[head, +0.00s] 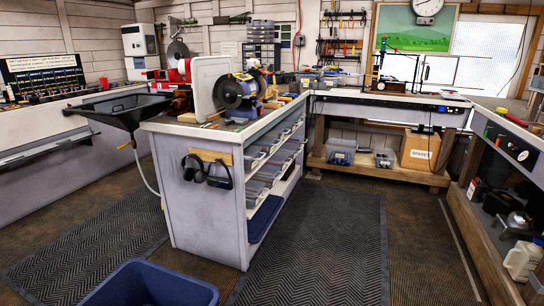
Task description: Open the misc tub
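I cannot tell which container is the misc tub, as no such label is readable. A bluish clear tub (341,151) sits on the low wooden shelf under the back bench. A smaller clear tub (384,158) sits to its right, with things inside. Several grey bins (262,172) fill the open side shelves of the middle bench. A large blue bin (150,285) stands on the floor at the bottom edge, partly cut off. My gripper is not in view.
The middle bench (207,215) carries a grinder (238,90) and has headphones hung on its end. A black basin (118,108) juts out at left. A cardboard box (415,151) stands under the back bench. The matted floor (320,240) right of the middle bench is clear.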

